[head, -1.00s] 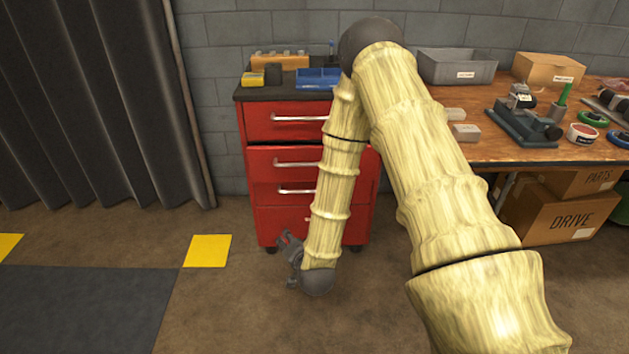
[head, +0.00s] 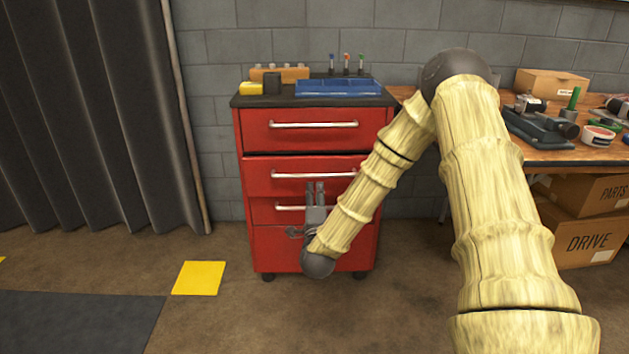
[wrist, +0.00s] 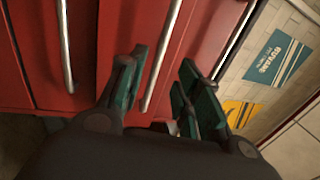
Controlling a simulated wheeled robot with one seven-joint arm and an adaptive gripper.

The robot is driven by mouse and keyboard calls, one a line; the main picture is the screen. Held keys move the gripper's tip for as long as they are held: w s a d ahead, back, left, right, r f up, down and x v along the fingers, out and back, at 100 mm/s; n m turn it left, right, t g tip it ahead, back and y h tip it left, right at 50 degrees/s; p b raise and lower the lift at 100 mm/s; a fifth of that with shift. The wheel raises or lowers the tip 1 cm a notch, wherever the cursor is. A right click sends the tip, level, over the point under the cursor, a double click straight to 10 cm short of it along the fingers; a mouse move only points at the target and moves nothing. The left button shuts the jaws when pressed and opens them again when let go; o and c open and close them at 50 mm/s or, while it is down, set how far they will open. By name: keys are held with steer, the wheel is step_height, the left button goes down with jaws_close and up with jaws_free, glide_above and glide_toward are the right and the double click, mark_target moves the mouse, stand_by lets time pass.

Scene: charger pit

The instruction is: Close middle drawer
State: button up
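The red drawer cabinet (head: 248,240) stands against the wall, with silver bar handles on its drawers. The second drawer from the top (head: 262,178) seems to stick out a little, with a dark gap above its front. The top drawer (head: 255,135) looks flush. My gripper (head: 316,187) points upward in front of the second drawer's lower front, partly covering it and the handle below. In the wrist view my gripper (wrist: 160,85) has its fingers apart, and a bar handle (wrist: 160,55) runs between or behind them. Contact cannot be told.
A blue tray (head: 338,88), a wooden block holder and small items sit on the cabinet top. A wooden bench (head: 560,155) with tools stands at right, with cardboard boxes (head: 585,235) below. A dark curtain (head: 90,110) hangs at left.

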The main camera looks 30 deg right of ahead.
mark_target(314, 176)
steer(key=b+x, duration=0.2)
steer(key=x, duration=0.7)
steer(key=shift+f+b, duration=0.1)
steer(key=shift+b, duration=0.25)
jaws_close()
